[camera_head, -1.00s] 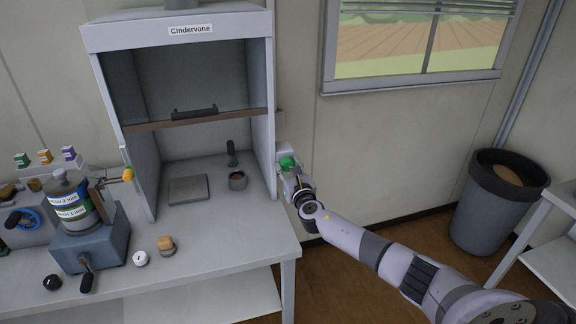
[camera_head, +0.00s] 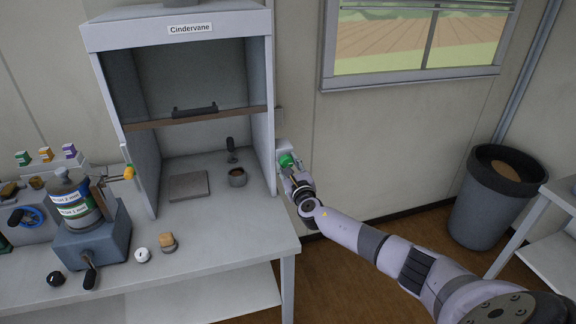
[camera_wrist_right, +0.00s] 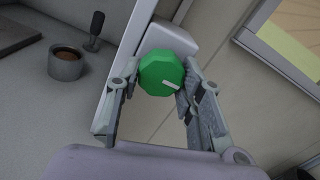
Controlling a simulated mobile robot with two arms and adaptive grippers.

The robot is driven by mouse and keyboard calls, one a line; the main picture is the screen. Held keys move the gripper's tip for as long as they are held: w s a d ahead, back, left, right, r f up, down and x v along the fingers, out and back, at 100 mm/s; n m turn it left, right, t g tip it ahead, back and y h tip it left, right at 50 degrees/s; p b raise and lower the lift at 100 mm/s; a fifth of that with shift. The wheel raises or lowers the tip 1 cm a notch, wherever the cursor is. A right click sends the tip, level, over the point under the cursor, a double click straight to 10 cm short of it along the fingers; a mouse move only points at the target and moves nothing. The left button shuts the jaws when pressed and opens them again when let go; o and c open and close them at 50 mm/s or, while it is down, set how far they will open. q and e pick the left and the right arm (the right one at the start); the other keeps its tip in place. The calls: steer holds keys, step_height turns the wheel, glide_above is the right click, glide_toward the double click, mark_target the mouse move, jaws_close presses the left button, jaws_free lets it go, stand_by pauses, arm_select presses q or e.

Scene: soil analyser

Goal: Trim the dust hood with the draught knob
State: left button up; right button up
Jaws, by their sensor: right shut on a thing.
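The dust hood (camera_head: 110,36), labelled "Cindervane", stands on the bench with a dark handle on its front bar (camera_head: 235,115). The green draught knob (camera_head: 286,160) sits on a pale housing at the hood's right side. In the right wrist view the faceted knob (camera_wrist_right: 158,70) lies between the fingers, its white mark pointing to the lower right. My right gripper (camera_head: 290,166) is shut on the knob; its fingers (camera_wrist_right: 157,82) lie on either side of it. My left gripper is not in view.
Inside the hood are a grey plate (camera_head: 188,186) and a small cup of brown material (camera_head: 237,177). A sieve machine (camera_head: 90,240) stands at the left. A bin (camera_head: 495,200) stands at the right. The floor between bench and bin is clear.

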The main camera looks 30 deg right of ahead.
steer(key=o, duration=0.9)
steer(key=shift+f, duration=0.2)
steer(key=shift+o, duration=1.3)
steer(key=shift+r, duration=0.15)
steer(key=v, duration=1.2)
